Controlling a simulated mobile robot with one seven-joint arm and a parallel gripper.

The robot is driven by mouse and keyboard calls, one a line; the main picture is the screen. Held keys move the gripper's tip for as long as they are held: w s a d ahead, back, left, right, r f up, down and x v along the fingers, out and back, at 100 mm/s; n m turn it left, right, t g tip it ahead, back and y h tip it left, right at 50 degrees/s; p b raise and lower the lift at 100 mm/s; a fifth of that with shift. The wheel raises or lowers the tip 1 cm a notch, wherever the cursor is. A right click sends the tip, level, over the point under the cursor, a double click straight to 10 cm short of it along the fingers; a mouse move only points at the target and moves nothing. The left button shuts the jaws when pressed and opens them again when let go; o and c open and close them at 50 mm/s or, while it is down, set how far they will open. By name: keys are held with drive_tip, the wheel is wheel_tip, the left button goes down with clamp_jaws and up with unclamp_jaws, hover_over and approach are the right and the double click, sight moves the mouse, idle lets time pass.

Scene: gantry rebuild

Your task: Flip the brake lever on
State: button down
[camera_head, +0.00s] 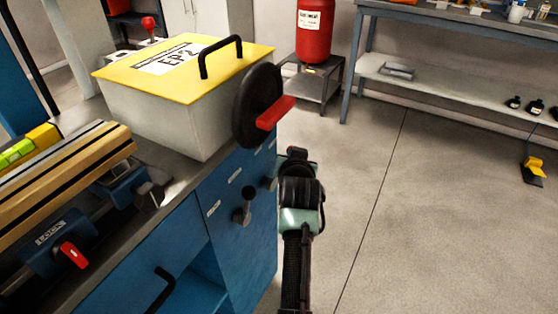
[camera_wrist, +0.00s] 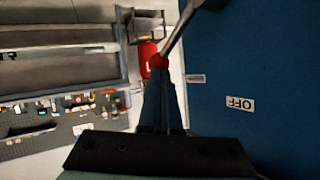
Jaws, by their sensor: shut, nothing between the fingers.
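The brake lever (camera_wrist: 181,29) shows in the wrist view as a grey shaft with a red ball knob (camera_wrist: 158,61) at its end. In the head view my gripper (camera_head: 297,155) is beside the blue cabinet's right face (camera_head: 228,245), largely hiding the lever there.
A black wheel (camera_head: 256,95) with a red handle (camera_head: 275,112) juts out above my gripper. Dark knobs (camera_head: 243,214) stick out of the cabinet face. A yellow-lidded box (camera_head: 165,105) sits on the cabinet. The floor (camera_head: 440,220) to the right is mostly clear.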

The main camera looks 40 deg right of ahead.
drive_tip(key=shift+w+d+f, duration=0.15)
drive_tip(key=shift+d, duration=0.15)
drive_tip(key=shift+p, duration=0.35)
